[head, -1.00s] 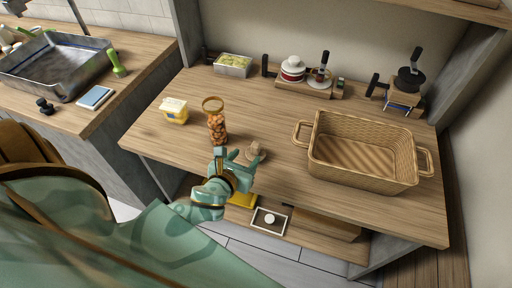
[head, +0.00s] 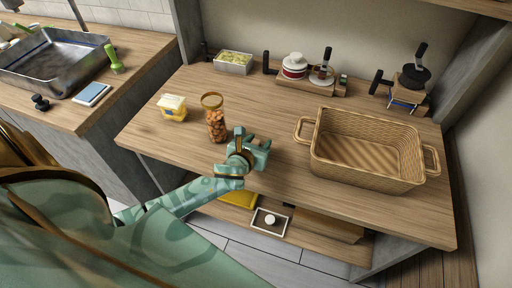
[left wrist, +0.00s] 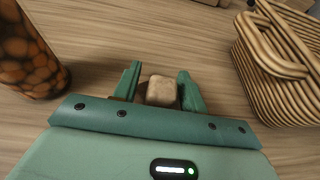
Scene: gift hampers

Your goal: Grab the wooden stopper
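The wooden stopper (left wrist: 161,90) is a small pale block on the table, seen in the left wrist view between the two fingers of my left gripper (left wrist: 160,90). A gap shows on its left side; on its right it is very close to the finger, and I cannot tell if they touch. In the head view my left gripper (head: 258,150) is low over the table and hides the stopper. The fingers look open around it. A glass jar (head: 216,122) of brown nuts stands just left of the gripper; it also shows in the left wrist view (left wrist: 27,55). My right gripper is out of view.
A wicker basket (head: 367,181) stands to the right on the table (head: 280,110). A yellow-and-white tub (head: 173,108) is left of the jar. A light container (head: 233,65) and small racks with jars stand at the back. The table between gripper and basket is clear.

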